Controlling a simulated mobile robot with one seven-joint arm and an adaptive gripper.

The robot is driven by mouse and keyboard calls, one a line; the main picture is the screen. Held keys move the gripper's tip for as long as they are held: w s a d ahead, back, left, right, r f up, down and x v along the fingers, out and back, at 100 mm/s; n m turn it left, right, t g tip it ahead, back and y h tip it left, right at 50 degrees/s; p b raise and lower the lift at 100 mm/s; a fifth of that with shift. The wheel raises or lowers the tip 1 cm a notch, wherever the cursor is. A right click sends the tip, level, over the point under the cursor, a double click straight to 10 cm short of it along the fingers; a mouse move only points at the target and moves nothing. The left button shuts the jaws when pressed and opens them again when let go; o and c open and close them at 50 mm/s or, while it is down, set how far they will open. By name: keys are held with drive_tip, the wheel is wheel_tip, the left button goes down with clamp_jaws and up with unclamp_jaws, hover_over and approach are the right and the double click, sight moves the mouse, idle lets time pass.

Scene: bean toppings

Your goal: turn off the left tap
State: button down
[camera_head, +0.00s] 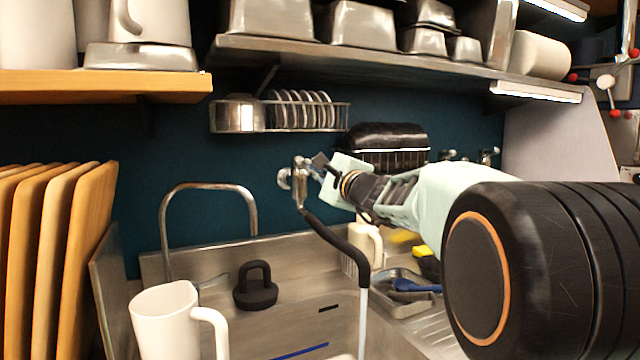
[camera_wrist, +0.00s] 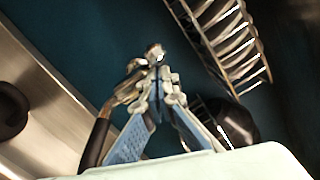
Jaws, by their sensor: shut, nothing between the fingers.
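The left tap (camera_head: 299,183) is a metal wall tap with a black curved spout, above the sink. A pale stream of water (camera_head: 363,320) runs down from the spout. My gripper (camera_head: 320,164) is at the tap's upper right side, its fingertips close to the tap handle. In the wrist view my gripper (camera_wrist: 158,76) is shut and empty, with the tap's metal handle (camera_wrist: 153,52) just beyond the fingertips. I cannot tell whether they touch. The fingers hide part of the tap in the wrist view.
A second tap (camera_head: 488,156) is on the wall to the right, behind my arm. A dish rack (camera_head: 280,117) hangs above the left tap. A tall bent faucet (camera_head: 208,187) and a white mug (camera_head: 165,318) stand to the left. Wooden boards (camera_head: 62,255) stand at far left.

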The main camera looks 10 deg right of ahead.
sight(299, 162)
drive_tip(key=shift+s+a+b, duration=0.1)
drive_tip(key=shift+a+b, duration=1.55)
drive_tip(key=shift+b, duration=0.3)
